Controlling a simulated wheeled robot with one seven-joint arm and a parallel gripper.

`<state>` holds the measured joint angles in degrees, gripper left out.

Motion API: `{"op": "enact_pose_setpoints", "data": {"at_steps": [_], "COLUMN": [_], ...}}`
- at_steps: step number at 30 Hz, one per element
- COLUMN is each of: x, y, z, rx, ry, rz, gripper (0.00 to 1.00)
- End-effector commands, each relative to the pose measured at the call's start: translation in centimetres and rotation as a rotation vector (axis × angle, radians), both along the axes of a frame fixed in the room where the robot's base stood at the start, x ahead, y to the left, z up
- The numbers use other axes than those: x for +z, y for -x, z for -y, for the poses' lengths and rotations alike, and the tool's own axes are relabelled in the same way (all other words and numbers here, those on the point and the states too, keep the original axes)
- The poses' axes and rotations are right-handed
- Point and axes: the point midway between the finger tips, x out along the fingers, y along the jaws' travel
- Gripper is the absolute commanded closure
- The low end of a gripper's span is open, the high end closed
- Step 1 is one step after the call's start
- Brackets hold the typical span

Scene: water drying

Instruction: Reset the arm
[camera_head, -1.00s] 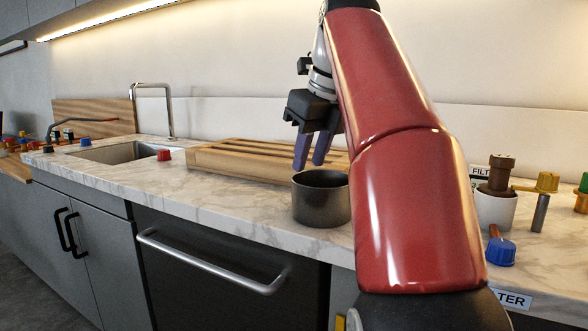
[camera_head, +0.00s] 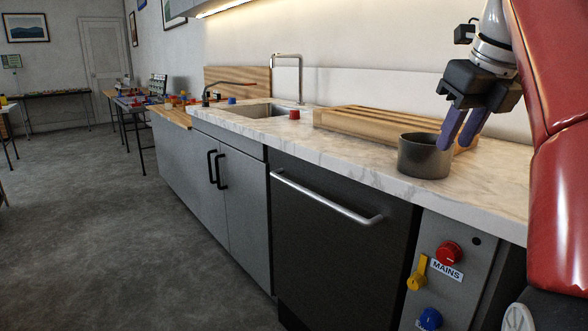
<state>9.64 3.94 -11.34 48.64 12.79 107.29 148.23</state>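My gripper (camera_head: 455,146) hangs at the right of the picture, its two purple fingers pointing down. A narrow gap shows between the fingers, and nothing is visible between them. The fingertips overlap the right rim of a dark metal pot (camera_head: 420,160) in the picture; I cannot tell whether they are above it or behind it. My red arm fills the right edge and hides the counter there.
The pot stands on a marble counter (camera_head: 340,148). A slatted wooden rack (camera_head: 350,122) lies behind it. A sink (camera_head: 255,110), a tap (camera_head: 299,75) and a red knob (camera_head: 294,114) are further left. Below are a MAINS panel (camera_head: 455,235) and a dishwasher handle (camera_head: 325,200). The floor (camera_head: 130,230) at left is clear.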

Motion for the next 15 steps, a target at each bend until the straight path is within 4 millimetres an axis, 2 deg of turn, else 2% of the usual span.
{"op": "enact_pose_setpoints", "data": {"at_steps": [8,15], "x": [-1.2,-3.3], "y": [0.7,1.6], "z": [-0.5,-1.4], "rx": [0.181,0.435], "ry": [0.068,0.172], "rz": [0.024,0.053], "gripper": [0.71,0.71]}}
